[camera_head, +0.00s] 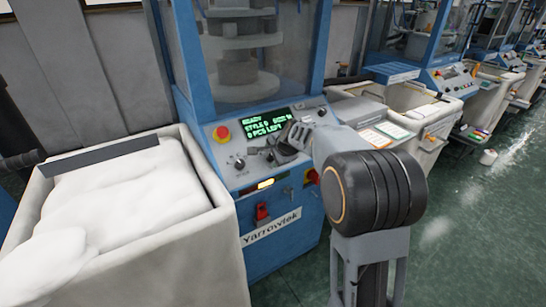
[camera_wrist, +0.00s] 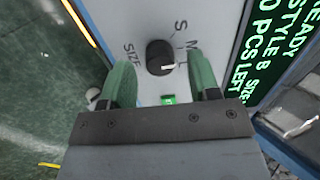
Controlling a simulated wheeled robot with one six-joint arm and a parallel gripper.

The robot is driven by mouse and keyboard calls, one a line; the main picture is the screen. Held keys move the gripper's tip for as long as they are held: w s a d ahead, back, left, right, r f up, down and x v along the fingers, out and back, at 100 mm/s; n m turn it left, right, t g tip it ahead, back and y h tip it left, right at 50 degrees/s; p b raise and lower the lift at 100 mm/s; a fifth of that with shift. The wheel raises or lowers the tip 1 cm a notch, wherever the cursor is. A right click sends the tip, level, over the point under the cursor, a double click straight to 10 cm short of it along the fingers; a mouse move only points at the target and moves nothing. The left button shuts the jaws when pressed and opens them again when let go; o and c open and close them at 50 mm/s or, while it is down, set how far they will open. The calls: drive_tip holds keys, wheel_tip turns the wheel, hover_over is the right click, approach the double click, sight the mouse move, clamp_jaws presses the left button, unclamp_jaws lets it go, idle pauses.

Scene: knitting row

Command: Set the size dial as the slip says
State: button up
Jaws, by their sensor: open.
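The size dial (camera_wrist: 157,52), a dark round knob with a white pointer mark, is on the pale panel in the wrist view. It has SIZE, S and M printed around it. The mark points right; the marking it faces is partly hidden by a finger. My gripper (camera_wrist: 159,68) is open, its green fingers on either side of the dial; I cannot tell whether they touch it. In the head view my gripper (camera_head: 287,148) is at the panel under the display and hides the dial. Orange-edged (camera_head: 375,138) and green-edged (camera_head: 393,130) cards lie right of the panel; their writing is unreadable.
A white-filled bin (camera_head: 215,203) stands left. Floor at right (camera_head: 475,215) is mostly clear.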

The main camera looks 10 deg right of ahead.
drive_tip(key=shift+w+a+f, duration=0.15)
drive_tip(key=shift+w+f, duration=0.2)
drive_tip(key=shift+f, duration=0.1)
drive_tip(key=c, duration=0.9)
